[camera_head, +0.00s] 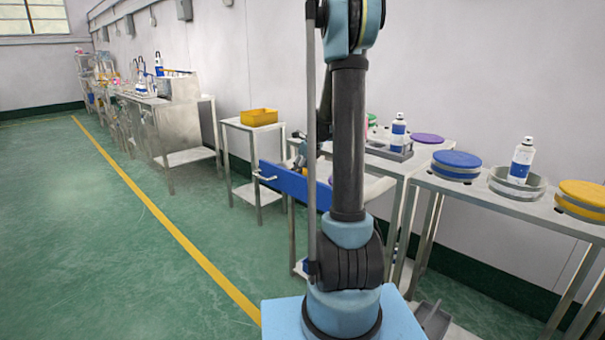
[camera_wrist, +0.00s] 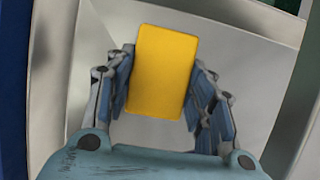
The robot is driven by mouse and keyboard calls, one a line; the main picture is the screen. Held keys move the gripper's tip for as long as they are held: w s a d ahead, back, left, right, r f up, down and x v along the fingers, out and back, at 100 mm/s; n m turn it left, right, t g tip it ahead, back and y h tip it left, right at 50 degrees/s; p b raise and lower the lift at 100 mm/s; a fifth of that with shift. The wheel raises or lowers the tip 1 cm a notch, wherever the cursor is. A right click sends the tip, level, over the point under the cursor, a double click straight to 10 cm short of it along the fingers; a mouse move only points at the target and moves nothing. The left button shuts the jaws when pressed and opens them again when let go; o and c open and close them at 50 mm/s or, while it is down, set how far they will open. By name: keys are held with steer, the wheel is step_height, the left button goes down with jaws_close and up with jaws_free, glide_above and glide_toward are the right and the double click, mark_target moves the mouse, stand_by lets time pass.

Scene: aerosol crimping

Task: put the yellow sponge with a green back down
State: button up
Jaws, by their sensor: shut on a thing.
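The yellow sponge (camera_wrist: 162,72) is between the fingers of my gripper (camera_wrist: 165,95) in the wrist view. Both fingers press on its long sides. Its yellow face is toward the camera, and its green back is hidden. Behind it is a pale grey surface with raised edges (camera_wrist: 230,60); I cannot tell whether the sponge touches it.
In the head view, an open blue drawer (camera_head: 283,180) sticks out beside my arm. A yellow bin (camera_head: 259,117) stands on a small table to its left. At right, a bench holds a blue round lid (camera_head: 456,159) and a spray can (camera_head: 521,160). The green floor at left is clear.

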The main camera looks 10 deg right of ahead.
steer(key=shift+f, duration=0.45)
steer(key=shift+s+f, duration=0.15)
steer(key=shift+s, duration=0.05)
steer(key=o, duration=1.1)
steer(key=shift+w+f, duration=0.2)
steer(key=shift+f, duration=0.05)
steer(key=shift+r, duration=0.1)
steer(key=shift+r, duration=0.2)
